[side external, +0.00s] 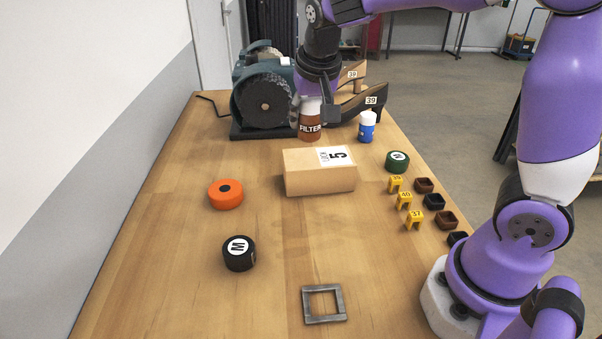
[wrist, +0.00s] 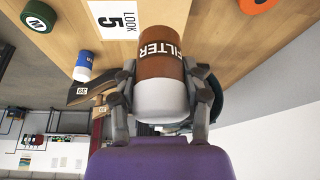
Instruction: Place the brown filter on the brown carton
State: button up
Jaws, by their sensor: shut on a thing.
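The brown filter (side external: 310,128) is a brown and white cylinder marked FILTER. My gripper (side external: 317,100) is shut on it, around its white upper part. In the wrist view the filter (wrist: 160,65) sits between the two fingers (wrist: 163,95). It is upright in the side view, behind the carton and in front of the grinding machine; I cannot tell whether its base touches the table. The brown carton (side external: 318,178) lies on the table, nearer the camera, with a white label "LOOK 5" on top. Part of the carton (wrist: 145,12) shows at the top of the wrist view.
The grinding machine (side external: 264,98) stands close to the left of the filter. A blue and white bottle (side external: 367,127) and shoes (side external: 362,104) are to its right. An orange roll (side external: 226,194), black roll (side external: 239,253), green roll (side external: 397,161) and metal frame (side external: 324,303) lie around the carton.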

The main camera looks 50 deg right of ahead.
jog(key=d+f, duration=0.1)
jog(key=w+d+f, duration=0.1)
jog(key=d, duration=0.1)
jog(key=d+f, duration=0.1)
jog(key=d, duration=0.1)
jog(key=shift+w+d+f, duration=0.1)
jog(key=shift+w+f, duration=0.1)
jog(key=shift+w, duration=0.05)
jog(key=shift+f, duration=2)
jog(key=shift+f, duration=0.15)
jog(key=o, duration=1.2)
